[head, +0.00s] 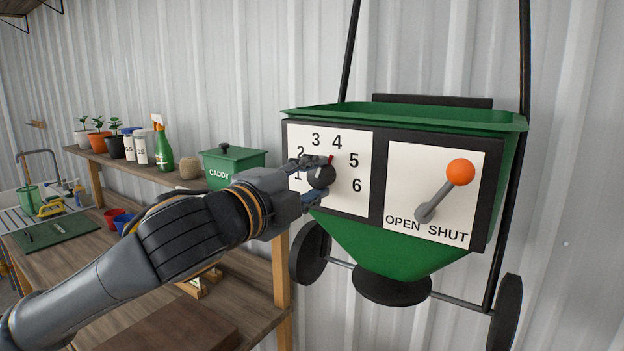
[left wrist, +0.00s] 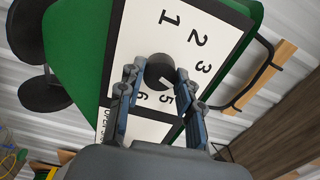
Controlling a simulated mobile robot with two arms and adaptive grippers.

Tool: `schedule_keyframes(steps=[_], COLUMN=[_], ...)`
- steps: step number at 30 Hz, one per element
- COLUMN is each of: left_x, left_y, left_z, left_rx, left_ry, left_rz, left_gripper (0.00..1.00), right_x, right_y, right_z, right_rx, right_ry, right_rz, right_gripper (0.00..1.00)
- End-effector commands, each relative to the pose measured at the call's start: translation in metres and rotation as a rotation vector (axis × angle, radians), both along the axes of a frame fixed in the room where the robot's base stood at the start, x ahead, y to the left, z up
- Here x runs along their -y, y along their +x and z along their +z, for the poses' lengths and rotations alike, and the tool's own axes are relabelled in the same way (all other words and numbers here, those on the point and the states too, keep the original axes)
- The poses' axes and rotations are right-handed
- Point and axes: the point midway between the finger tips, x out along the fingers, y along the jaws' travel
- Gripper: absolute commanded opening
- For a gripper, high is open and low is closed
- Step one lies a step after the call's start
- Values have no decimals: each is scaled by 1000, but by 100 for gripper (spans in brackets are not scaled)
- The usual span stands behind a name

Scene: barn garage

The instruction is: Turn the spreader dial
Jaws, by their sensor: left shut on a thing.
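The spreader (head: 410,245) is a green hopper with two white panels, hung by the corrugated wall. The left panel (head: 350,200) bears the numbers 1 to 6 around a black dial (head: 322,177). The dial's red mark points up and right, roughly towards the 4. My left gripper (head: 316,178) is shut on the dial, one finger above it and one below. In the left wrist view, the fingers of the left gripper (left wrist: 158,82) flank the black dial (left wrist: 158,68). My right gripper is not in view.
On the right panel, a lever with an orange ball (head: 460,172) leans up and right, above "SHUT". A wooden bench (head: 70,265) and a shelf with pots, bottles and a green caddy (head: 235,166) stand at the left. Black wheels (head: 508,312) hang below the hopper.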

Motion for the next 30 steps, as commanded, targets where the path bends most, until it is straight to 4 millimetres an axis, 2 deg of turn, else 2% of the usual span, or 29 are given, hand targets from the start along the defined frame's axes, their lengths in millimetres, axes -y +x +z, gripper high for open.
schedule_keyframes(steps=[1, 2, 5, 17, 20, 30], left_x=[0, 0, 0, -4, -12, -51], left_y=[0, 0, 0, -5, -17, -77], left_z=[-1, -1, -1, 0, 0, -1], left_rx=[-1, -1, -1, -1, 0, 1], left_ry=[0, 0, 0, -1, 0, 1], left_rz=[0, 0, 0, 0, 0, 1], left_gripper=[3, 39, 58, 58, 58, 58], right_x=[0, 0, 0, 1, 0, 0], right_y=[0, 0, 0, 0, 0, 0], right_z=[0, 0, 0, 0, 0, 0], right_rx=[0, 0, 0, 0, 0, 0], right_ry=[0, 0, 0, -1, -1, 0], right_rz=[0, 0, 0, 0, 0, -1], right_gripper=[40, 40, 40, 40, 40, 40])
